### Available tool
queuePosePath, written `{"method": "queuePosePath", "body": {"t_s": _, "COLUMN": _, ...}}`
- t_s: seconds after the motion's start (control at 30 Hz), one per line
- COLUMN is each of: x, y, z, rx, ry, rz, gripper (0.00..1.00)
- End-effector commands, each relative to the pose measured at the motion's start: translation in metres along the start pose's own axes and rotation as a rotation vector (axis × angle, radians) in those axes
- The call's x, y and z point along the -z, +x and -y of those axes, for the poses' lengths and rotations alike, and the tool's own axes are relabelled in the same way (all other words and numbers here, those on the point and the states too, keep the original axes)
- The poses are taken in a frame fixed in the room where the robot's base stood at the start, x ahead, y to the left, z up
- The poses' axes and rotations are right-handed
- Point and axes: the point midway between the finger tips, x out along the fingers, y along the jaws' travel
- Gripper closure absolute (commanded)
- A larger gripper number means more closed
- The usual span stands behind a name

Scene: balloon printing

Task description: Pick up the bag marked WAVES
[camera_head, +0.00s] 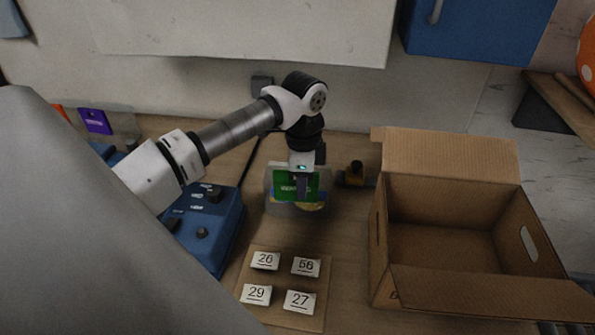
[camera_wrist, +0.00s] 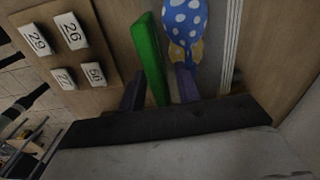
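A clear bag (camera_head: 271,199) with a green header card (camera_head: 283,183) stands upright on the table at mid-picture in the head view. White lettering on the card is small and partly covered by a finger, so I cannot read it surely. My gripper (camera_head: 302,190) points down at the card from above. In the wrist view, the green card (camera_wrist: 148,55) lies between the two dark fingers of my gripper (camera_wrist: 160,88). The fingers look open, with a narrow gap on the card's right side. The bag's lower part is partly hidden.
An open cardboard box (camera_head: 450,160) stands at the right. A board (camera_head: 285,317) with number tags lies in front. A blue machine (camera_head: 215,225) is at the left. A blue polka-dot item (camera_wrist: 185,20) lies close beside the right finger in the wrist view.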

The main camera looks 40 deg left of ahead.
Motion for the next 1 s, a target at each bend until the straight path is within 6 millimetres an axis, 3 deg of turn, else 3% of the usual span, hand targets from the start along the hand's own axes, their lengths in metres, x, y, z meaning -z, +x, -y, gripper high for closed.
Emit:
{"method": "queuePosePath", "body": {"t_s": 0.03, "x": 0.0, "y": 0.0, "z": 0.0, "rx": 0.0, "ry": 0.0, "rz": 0.0, "gripper": 0.74}}
{"method": "queuePosePath", "body": {"t_s": 0.23, "x": 0.0, "y": 0.0, "z": 0.0, "rx": 0.0, "ry": 0.0, "rz": 0.0, "gripper": 1.0}}
{"method": "queuePosePath", "body": {"t_s": 0.67, "x": 0.0, "y": -0.003, "z": 0.0, "rx": 0.001, "ry": -0.001, "rz": 0.001, "gripper": 1.0}}
{"method": "queuePosePath", "body": {"t_s": 0.77, "x": -0.001, "y": -0.013, "z": 0.001, "rx": 0.003, "ry": -0.001, "rz": 0.003, "gripper": 1.0}}
{"method": "queuePosePath", "body": {"t_s": 1.0, "x": -0.001, "y": -0.06, "z": 0.001, "rx": 0.004, "ry": -0.002, "rz": 0.004, "gripper": 1.0}}
